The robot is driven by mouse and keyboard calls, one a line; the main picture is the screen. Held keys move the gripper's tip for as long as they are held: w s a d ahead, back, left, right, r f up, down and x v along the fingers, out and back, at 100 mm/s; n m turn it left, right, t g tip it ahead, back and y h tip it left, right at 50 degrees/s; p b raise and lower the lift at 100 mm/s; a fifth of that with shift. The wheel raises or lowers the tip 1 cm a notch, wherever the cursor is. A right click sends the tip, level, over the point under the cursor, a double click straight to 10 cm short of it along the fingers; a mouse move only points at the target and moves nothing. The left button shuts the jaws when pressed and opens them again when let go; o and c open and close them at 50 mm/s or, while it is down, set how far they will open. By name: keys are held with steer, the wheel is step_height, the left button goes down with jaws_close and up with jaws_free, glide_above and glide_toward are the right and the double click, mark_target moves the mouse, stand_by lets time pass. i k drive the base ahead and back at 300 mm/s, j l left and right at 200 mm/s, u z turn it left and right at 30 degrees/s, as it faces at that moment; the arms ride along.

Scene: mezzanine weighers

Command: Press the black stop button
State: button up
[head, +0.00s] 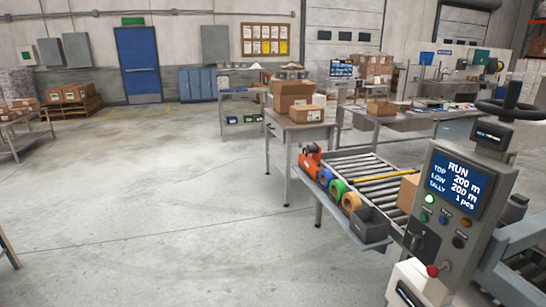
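A grey control panel (452,215) stands at the right of the head view, tilted toward me. Its blue screen (457,189) reads RUN, with top and low at 200 m and a tally of 1 pcs. Below the screen are a lit green button (429,199), a blue button (443,219) and an orange one (466,223). A dark, seemingly black round button (458,241) sits lower right; its label is too small to read. A black rotary switch (417,243) sits lower left. My gripper is not in view.
A red mushroom knob (433,270) stands below the panel near a white housing (418,288). A black handwheel (510,110) rises behind the panel. A roller conveyor (365,178) with tape rolls and a grey bin (369,223) lies to the left. The floor (200,220) further left is clear.

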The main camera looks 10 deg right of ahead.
mark_target(456, 243)
steer(key=i+j+z, duration=0.2)
steer(key=i+z, duration=0.2)
steer(key=i+j+z, duration=0.95)
steer(key=j+z, duration=0.3)
steer(key=i+j+z, duration=0.1)
steer(key=j, duration=0.15)
steer(key=j+z, duration=0.1)
steer(key=j, duration=0.15)
steer(key=i, duration=0.05)
